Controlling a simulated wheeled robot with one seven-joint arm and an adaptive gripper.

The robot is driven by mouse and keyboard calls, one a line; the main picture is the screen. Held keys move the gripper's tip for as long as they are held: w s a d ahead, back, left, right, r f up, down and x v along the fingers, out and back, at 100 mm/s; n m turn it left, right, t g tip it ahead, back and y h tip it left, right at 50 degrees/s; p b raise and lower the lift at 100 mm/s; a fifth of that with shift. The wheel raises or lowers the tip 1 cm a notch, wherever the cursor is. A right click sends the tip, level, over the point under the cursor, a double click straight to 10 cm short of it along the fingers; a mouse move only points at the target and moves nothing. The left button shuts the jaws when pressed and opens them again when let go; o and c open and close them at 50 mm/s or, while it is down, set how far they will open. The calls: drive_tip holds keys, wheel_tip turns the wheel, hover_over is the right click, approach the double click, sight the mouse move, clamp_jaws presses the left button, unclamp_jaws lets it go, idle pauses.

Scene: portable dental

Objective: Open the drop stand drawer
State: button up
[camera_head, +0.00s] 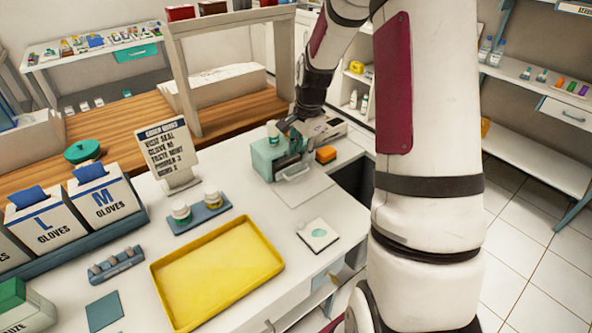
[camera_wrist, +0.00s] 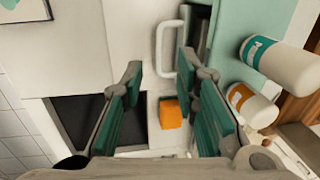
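The drop stand (camera_head: 266,160) is a teal box on the white counter; its teal top (camera_wrist: 236,22) fills the upper right of the wrist view. A pale U-shaped drawer handle (camera_wrist: 159,48) sticks out from its front, and it also shows in the head view (camera_head: 293,174). My gripper (camera_wrist: 160,66) is open, its teal-padded fingers apart on either side of the handle's near end. I cannot tell whether they touch it. In the head view my gripper (camera_head: 293,128) is over the stand. How far out the drawer stands is unclear.
White bottles (camera_wrist: 278,62) stand on the drop stand, close to my right finger. An orange block (camera_wrist: 171,113) lies between my fingers' bases in the picture. A dark opening (camera_head: 354,179) is right of the stand. A yellow tray (camera_head: 215,272) is in front, left.

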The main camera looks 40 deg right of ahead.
sight(297, 175)
drive_tip(key=f, duration=0.2)
drive_tip(key=w+f, duration=0.1)
drive_tip(key=f, duration=0.5)
drive_tip(key=shift+w, duration=0.2)
clamp_jaws()
drive_tip(key=shift+s+a, duration=0.1)
